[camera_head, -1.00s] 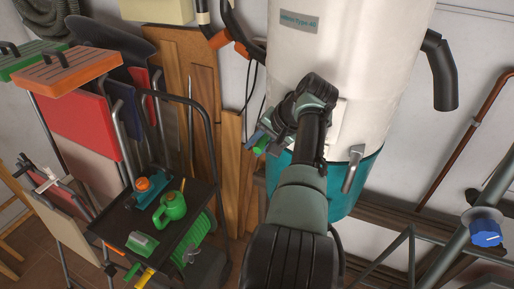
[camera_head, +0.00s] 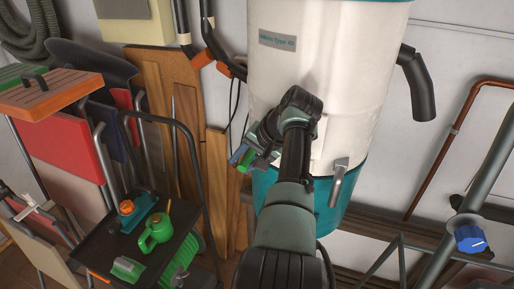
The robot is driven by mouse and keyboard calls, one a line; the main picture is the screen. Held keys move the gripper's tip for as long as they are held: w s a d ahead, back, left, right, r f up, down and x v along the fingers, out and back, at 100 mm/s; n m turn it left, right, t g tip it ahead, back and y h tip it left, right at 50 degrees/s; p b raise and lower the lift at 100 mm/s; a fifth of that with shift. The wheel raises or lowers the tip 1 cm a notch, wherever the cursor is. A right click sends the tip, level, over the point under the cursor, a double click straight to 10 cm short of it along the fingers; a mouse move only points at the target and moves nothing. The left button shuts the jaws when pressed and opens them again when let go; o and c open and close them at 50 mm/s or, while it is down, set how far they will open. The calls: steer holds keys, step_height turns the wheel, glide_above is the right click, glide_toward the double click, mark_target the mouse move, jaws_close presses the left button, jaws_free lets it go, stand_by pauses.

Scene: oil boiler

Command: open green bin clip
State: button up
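A white cylinder (camera_head: 320,75) stands against the wall with a teal-green bin (camera_head: 326,205) as its lower part. A silver clip (camera_head: 339,180) hangs at the seam between them, on the front right side. My gripper (camera_head: 243,159) is at the left side of the cylinder, near the same seam. Its fingertips show blue and green and point to the lower left. My arm hides part of the bin and cylinder. I cannot tell whether the gripper is open or touches anything there. No clip can be made out at the gripper.
A black trolley (camera_head: 110,236) with a green watering can (camera_head: 155,232) stands at the lower left. Wooden boards (camera_head: 214,180) lean behind the gripper. A grey pipe with a blue knob (camera_head: 470,238) is at the lower right. A black elbow pipe (camera_head: 418,85) sticks out at the right.

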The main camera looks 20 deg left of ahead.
steer(key=b+v, duration=0.3)
steer(key=v, duration=0.9)
steer(key=shift+a, duration=0.1)
